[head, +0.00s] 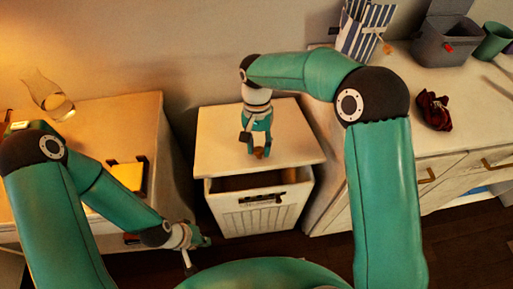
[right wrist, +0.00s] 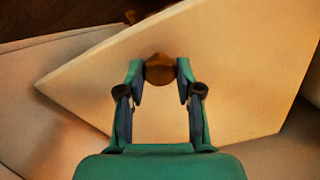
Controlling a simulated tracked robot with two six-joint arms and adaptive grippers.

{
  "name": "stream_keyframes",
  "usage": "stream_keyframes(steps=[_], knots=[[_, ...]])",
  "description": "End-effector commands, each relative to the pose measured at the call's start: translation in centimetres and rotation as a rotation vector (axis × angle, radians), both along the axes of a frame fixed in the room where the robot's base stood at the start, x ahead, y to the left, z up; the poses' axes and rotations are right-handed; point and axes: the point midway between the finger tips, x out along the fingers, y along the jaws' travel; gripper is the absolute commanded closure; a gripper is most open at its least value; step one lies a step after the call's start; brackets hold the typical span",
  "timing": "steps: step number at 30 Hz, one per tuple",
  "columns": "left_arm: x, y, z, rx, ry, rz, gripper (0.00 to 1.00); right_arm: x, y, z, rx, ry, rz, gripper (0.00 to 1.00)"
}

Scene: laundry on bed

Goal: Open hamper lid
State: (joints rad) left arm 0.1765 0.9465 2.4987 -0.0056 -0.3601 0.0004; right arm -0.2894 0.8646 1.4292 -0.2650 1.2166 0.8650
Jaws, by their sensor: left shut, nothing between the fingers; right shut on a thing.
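The hamper (head: 250,213) is a cream slatted box standing between two cabinets. Its flat cream lid (head: 215,150) is raised off the front rim, and a dark gap shows under its front edge. My right gripper (head: 260,150) is over the lid, shut on a round brown knob. In the right wrist view the knob (right wrist: 160,69) sits between the fingertips (right wrist: 160,72), with the pale lid (right wrist: 255,70) behind it. My left gripper (head: 205,241) is shut and empty, low at the left of the hamper.
A left cabinet (head: 125,110) holds a glass lamp (head: 50,97) and a yellow item (head: 128,176). The right dresser (head: 400,150) holds a dark red cloth (head: 434,110), a grey box (head: 443,42), a teal cup (head: 493,41) and a striped bag (head: 362,30). Dark floor lies in front.

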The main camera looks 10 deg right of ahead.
Motion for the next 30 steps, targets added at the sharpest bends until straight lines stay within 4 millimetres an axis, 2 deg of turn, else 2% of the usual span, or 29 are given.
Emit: stream_keyframes(steps=[1,12,18,30], knots=[[0.0,0.0,1.9,0.0,0.0,0.0,1.0,0.9,0.1,1.9,0.005,-0.016,-0.002,1.0],[0.0,0.0,7.4,0.0,0.0,0.0,1.0,4.7,0.1,6.7,0.003,-0.021,-0.002,1.0],[0.0,0.0,8.7,0.0,0.0,0.0,1.0,6.0,0.0,7.7,0.002,-0.02,-0.002,1.0],[0.0,0.0,8.9,0.0,0.0,0.0,1.0,6.4,0.0,7.8,0.001,-0.02,-0.001,1.0]])
